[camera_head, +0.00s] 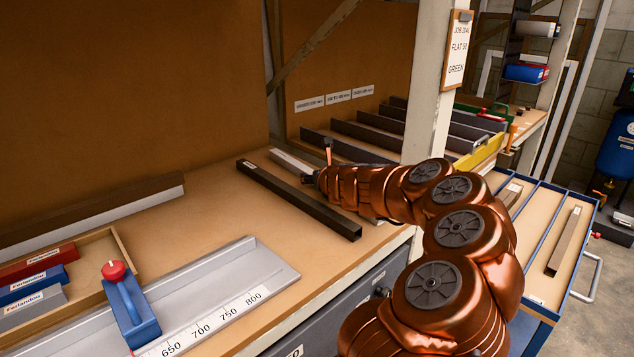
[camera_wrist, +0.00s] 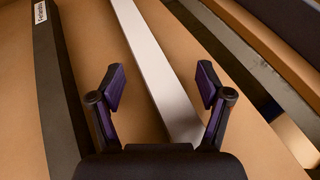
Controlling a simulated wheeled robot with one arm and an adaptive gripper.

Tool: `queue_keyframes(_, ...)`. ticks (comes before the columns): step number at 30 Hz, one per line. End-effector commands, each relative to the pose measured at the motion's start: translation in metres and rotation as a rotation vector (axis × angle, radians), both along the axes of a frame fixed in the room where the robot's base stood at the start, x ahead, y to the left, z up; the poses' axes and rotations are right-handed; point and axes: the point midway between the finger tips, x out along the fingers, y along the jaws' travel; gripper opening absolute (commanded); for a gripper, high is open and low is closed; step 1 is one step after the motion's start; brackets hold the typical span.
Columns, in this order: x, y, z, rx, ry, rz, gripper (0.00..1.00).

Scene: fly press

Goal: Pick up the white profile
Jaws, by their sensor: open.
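The white profile (camera_wrist: 152,62) lies flat on the wooden bench and runs lengthwise through the middle of the wrist view. My gripper (camera_wrist: 161,84) is open, with one finger on each side of the white profile in the picture. The profile passes between the fingertips and its near end shows close to the right finger. I cannot tell the height of the fingertips above the bench. In the head view my gripper (camera_head: 318,172) is small and partly hidden.
A dark profile (camera_head: 298,199) with a label lies to the left, roughly alongside; it also shows in the wrist view (camera_wrist: 54,90). A divided rack (camera_head: 345,143) stands beyond my gripper. A post (camera_head: 430,110) rises behind my arm. A measuring stop (camera_head: 130,308) is front left.

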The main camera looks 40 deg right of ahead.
Motion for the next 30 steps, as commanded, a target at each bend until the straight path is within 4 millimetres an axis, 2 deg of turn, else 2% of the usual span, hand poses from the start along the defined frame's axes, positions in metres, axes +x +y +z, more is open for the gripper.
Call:
queue_keyframes(8, 0.0013, -0.0011, -0.0004, 0.000, 0.000, 0.000, 0.77)
queue_keyframes(27, 0.0011, -0.0011, -0.0005, 0.000, 0.000, -0.001, 0.11)
queue_keyframes(30, 0.0012, -0.0012, -0.0003, 0.000, 0.000, -0.001, 0.03)
